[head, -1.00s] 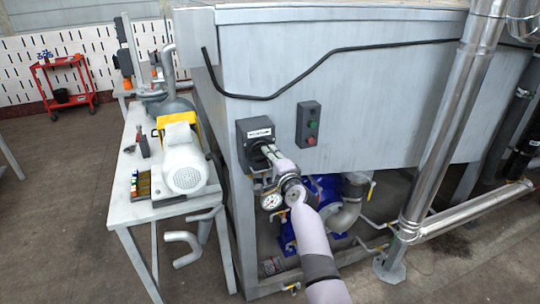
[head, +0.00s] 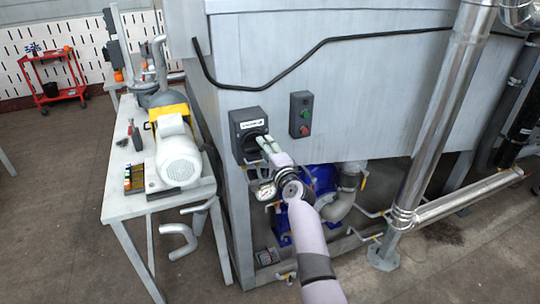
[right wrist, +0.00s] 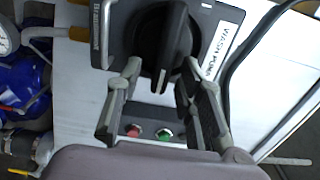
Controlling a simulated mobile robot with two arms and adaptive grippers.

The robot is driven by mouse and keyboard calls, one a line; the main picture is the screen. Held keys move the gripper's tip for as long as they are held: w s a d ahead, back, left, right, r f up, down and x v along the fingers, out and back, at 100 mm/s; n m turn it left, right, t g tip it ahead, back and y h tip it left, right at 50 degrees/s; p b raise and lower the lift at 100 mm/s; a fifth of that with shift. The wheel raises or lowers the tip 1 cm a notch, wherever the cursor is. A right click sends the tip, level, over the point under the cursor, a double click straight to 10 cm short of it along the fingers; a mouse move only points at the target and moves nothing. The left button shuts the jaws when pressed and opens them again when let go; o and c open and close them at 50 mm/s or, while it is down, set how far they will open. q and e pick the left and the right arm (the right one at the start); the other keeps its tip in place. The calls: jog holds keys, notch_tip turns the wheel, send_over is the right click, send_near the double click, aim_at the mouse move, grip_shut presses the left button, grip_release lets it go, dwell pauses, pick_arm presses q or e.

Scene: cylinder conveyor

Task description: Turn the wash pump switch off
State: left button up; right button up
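The wash pump switch is a dark square box (head: 238,119) with a white label and a black rotary knob, on the grey metal panel in the head view. In the right wrist view, the black knob (right wrist: 168,42) sits on its dark plate beside the "WASH PUMP" label (right wrist: 222,48). Its raised handle bar runs upright in that picture. My right gripper (head: 265,140) is at the knob; in the right wrist view its two fingers (right wrist: 161,72) are apart, one on each side of the handle's end, with gaps showing. My left gripper is out of view.
A box with red and green buttons (head: 301,115) is mounted right of the switch. A black cable (head: 320,44) crosses the panel above. A gauge (head: 265,190) and blue pump (head: 322,180) are below. A workbench (head: 122,190) with a motor stands left; a steel pipe (head: 440,120) stands right.

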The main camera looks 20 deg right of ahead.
jog(key=shift+s+d, duration=0.1)
jog(key=shift+s, duration=2.7)
jog(key=s+a+f+n+g, duration=0.2)
jog(key=s+f, duration=0.2)
jog(key=f, duration=0.7)
jog(key=s+a+f+n+g, duration=0.1)
jog(key=s+f+n+g, duration=0.2)
jog(key=f, duration=0.8)
jog(key=s+a+f+n+g, duration=0.2)
jog(key=s+f, duration=0.3)
jog(key=f, duration=0.6)
jog(key=s+f+n+g+b, duration=0.1)
jog(key=s+f+n+g, duration=0.4)
jog(key=s+f, duration=1.25)
jog(key=s+d+f+n+g, duration=0.1)
jog(key=s+f, duration=0.3)
jog(key=s, duration=0.7)
jog(key=s+d+f+n+g, duration=0.1)
jog(key=s+f+n, duration=0.3)
jog(key=s, duration=0.7)
jog(key=s+d+f+n+g, duration=0.1)
jog(key=s+f+n+g, duration=0.2)
jog(key=s, duration=0.8)
jog(key=shift+s+d+f+h, duration=0.15)
jog(key=shift+f+h, duration=0.15)
jog(key=shift+f, duration=0.15)
